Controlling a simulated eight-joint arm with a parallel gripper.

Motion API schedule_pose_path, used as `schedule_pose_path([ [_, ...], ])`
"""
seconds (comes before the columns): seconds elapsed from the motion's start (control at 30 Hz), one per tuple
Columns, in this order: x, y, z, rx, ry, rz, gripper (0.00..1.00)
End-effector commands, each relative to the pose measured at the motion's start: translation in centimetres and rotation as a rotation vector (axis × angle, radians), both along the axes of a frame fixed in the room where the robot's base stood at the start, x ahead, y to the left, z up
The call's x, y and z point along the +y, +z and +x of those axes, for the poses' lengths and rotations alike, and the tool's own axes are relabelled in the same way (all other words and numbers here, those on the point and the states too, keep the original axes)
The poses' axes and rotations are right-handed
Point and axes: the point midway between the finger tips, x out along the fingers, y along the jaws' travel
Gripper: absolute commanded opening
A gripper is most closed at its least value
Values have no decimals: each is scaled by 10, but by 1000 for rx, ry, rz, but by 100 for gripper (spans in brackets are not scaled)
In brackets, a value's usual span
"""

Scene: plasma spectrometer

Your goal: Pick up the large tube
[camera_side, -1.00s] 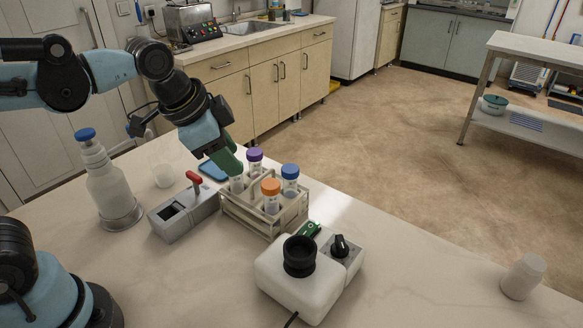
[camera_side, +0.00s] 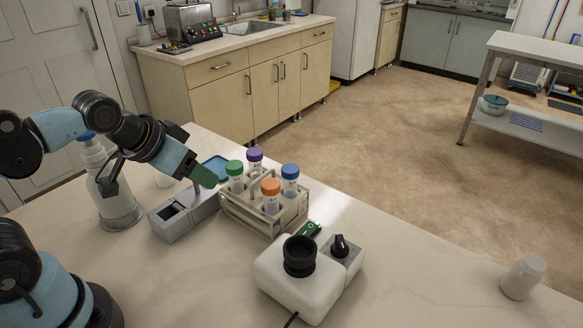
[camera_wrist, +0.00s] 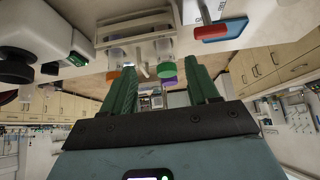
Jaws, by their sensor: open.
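Several clear tubes stand upright in a pale rack (camera_side: 247,217) in the side view. Their caps are green (camera_side: 234,168), purple (camera_side: 254,155), orange (camera_side: 270,187) and blue (camera_side: 290,172). They look much alike in size, so I cannot tell which is the large tube. My gripper (camera_side: 204,177) is just left of the green-capped tube, its green fingers pointing at the rack. In the wrist view my gripper (camera_wrist: 161,82) has its fingers apart with nothing held. The green cap (camera_wrist: 167,68) shows between the fingers, and the orange cap (camera_wrist: 113,75) lies beside the left finger.
A grey device (camera_side: 184,215) sits under my gripper, left of the rack. A white bottle (camera_side: 113,188) stands further left. A white machine with a black round opening (camera_side: 300,258) is in front of the rack. A white container (camera_side: 523,277) stands far right; the counter between is clear.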

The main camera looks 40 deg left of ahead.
Motion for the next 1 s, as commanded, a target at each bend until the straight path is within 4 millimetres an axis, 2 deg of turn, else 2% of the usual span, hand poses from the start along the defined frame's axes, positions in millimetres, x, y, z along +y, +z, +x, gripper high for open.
schedule_pose_path([
  [0.33, 0, 1, 0, 3, -4, 2, 70],
  [0.47, -5, 7, 6, 37, -42, 18, 70],
  [0.8, -40, 43, 48, 291, -353, 138, 70],
  [1.0, -67, 53, 73, 445, -559, 198, 70],
])
